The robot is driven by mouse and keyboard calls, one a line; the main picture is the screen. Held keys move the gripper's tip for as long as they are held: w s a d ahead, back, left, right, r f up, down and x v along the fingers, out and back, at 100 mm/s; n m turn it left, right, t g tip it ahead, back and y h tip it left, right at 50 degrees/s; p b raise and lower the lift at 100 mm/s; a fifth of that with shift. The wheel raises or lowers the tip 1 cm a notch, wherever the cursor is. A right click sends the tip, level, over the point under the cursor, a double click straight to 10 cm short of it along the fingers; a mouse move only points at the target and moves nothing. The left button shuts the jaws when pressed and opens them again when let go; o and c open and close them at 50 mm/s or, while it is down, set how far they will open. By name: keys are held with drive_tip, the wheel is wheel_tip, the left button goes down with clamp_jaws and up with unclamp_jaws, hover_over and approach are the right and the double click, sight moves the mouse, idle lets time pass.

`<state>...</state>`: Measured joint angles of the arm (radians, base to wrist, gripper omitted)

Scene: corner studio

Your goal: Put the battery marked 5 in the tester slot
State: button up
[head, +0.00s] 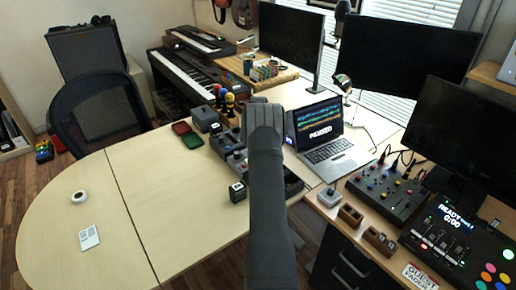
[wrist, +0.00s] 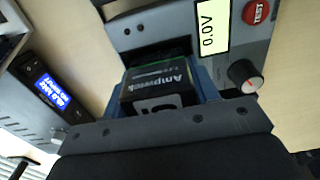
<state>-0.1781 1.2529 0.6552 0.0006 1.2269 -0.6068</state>
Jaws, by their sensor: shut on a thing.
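My gripper (wrist: 165,88) is shut on a black battery (wrist: 158,78) lettered "Ampwick", its blue fingers on either side. A pale label on the battery's near end carries a numeral, partly cut off and hard to read. The battery's far end is at the dark slot of the grey tester (wrist: 222,62); I cannot tell whether it has entered. The tester shows 0.0V beside a red TEST button (wrist: 260,11) and a knob (wrist: 245,75). In the head view my gripper (head: 262,106) is over the row of devices, and my arm hides the battery and part of the tester.
A black block with a white label (head: 238,191) stands on the table in front of the devices. A laptop (head: 325,135) is right of my arm. A device with a blue display (wrist: 50,90) is at the wrist view's left. The left tabletop (head: 150,200) is mostly clear.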

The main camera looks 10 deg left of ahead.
drive_tip(key=shift+r, duration=0.25)
idle(0.8)
drive_tip(key=shift+s+f, duration=0.1)
drive_tip(key=shift+f, duration=0.4)
